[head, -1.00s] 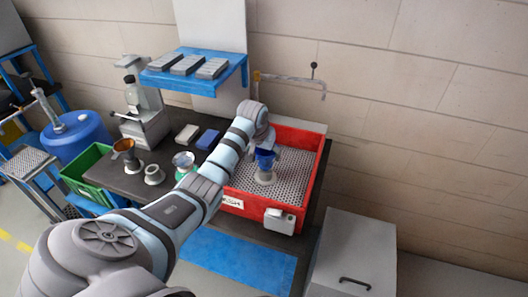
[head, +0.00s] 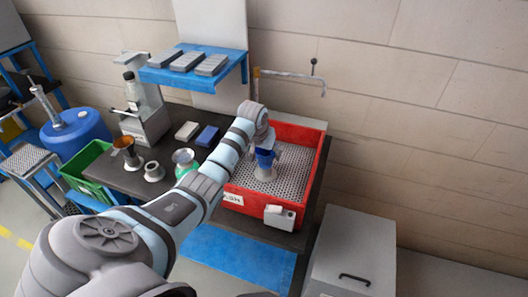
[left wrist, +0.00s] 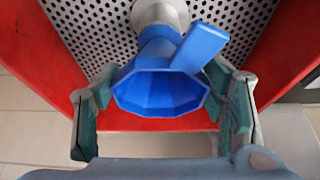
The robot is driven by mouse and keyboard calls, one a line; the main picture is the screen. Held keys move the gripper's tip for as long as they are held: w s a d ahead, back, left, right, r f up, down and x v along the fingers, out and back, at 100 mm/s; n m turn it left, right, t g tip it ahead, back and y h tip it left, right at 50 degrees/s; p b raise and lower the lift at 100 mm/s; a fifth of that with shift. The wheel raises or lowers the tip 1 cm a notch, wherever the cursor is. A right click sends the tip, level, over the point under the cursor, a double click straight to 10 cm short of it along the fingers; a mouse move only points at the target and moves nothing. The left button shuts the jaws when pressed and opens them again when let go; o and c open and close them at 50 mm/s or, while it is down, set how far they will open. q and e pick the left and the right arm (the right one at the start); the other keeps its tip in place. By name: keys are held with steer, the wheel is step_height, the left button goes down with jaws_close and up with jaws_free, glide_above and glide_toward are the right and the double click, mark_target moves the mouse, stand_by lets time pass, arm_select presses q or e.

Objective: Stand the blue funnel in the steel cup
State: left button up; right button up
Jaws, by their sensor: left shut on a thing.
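The blue funnel (head: 265,158) is at my left gripper (head: 270,149), over the red wash tray. In the left wrist view the funnel (left wrist: 160,92) has its wide mouth towards me and a flat blue tab at upper right. The fingers of my left gripper (left wrist: 163,105) lie on both sides of its rim, shut on it. A grey steel-looking cup (head: 265,174) stands on the tray's perforated floor directly below the funnel. It also shows at the funnel's far end in the left wrist view (left wrist: 160,12). I cannot tell how deep the stem sits in it. My right gripper is not in view.
The red tray (head: 316,165) has raised walls around the cup. A blue shelf (head: 190,78) and a tap (head: 290,74) are behind.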

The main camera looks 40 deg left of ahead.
arm_select(q)
steer(key=shift+f+p, duration=0.15)
steer(key=shift+p, duration=0.25)
steer(key=o, duration=1.2)
steer(key=v, duration=1.2)
